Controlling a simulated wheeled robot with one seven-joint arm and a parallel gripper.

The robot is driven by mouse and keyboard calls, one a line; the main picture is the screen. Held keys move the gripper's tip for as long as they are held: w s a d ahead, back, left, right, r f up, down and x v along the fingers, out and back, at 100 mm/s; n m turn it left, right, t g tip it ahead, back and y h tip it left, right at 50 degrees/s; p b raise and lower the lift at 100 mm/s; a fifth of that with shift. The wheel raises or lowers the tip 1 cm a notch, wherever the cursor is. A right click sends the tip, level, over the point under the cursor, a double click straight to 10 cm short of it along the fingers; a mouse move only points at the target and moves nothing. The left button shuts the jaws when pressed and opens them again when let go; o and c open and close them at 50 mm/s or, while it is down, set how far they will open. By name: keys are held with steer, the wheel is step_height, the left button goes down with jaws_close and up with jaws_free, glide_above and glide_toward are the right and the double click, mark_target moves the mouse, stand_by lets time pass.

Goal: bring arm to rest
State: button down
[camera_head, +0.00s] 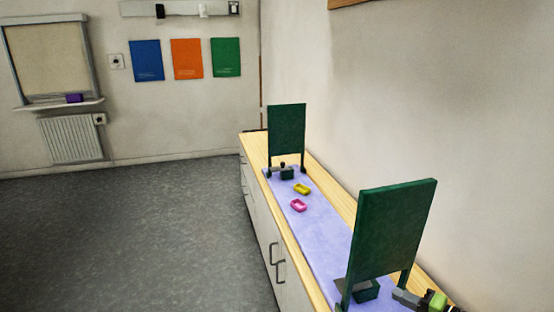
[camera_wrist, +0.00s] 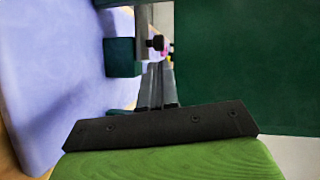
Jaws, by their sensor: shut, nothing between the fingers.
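My gripper (camera_head: 398,294) is at the lower right in the head view, beside the near dark green panel (camera_head: 392,230). In the wrist view my gripper (camera_wrist: 157,68) points away from the camera with its fingers shut together and nothing held. The same panel fills the right side of the wrist view (camera_wrist: 245,65). A dark green block (camera_head: 366,290) stands at the foot of the near panel; in the wrist view a dark green block (camera_wrist: 121,58) is left of my fingers. I cannot tell whether my gripper touches the panel.
A long wooden counter (camera_head: 254,146) along the wall carries a lilac mat (camera_head: 322,232). The grey floor (camera_head: 130,235) at left is clear.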

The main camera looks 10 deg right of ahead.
steer(key=s+a+r+n+g+h+p, duration=0.2)
steer(key=a+r+n+g, duration=0.25)
steer(key=a+r, duration=0.4)
steer(key=s+a+r+n+g+h+p, duration=0.25)
steer(key=a+r+g, duration=0.3)
steer(key=a, duration=0.55)
steer(key=s+a+r+n+t+h+p, duration=0.1)
steer(key=s+a+r+h+p, duration=0.1)
steer(key=s+r, duration=0.6)
steer(key=s+a+r+n+t+h+p, duration=0.1)
steer(key=s+a+r+n+h+p, duration=0.1)
steer(key=s+r, duration=0.6)
steer(key=s+a+p, duration=0.1)
steer(key=s+p, duration=0.1)
steer(key=s, duration=0.4)
steer(key=shift+a+r+t, duration=0.2)
steer(key=shift+a+t, duration=0.1)
steer(key=shift+a, duration=0.1)
steer(key=shift+h, duration=0.25)
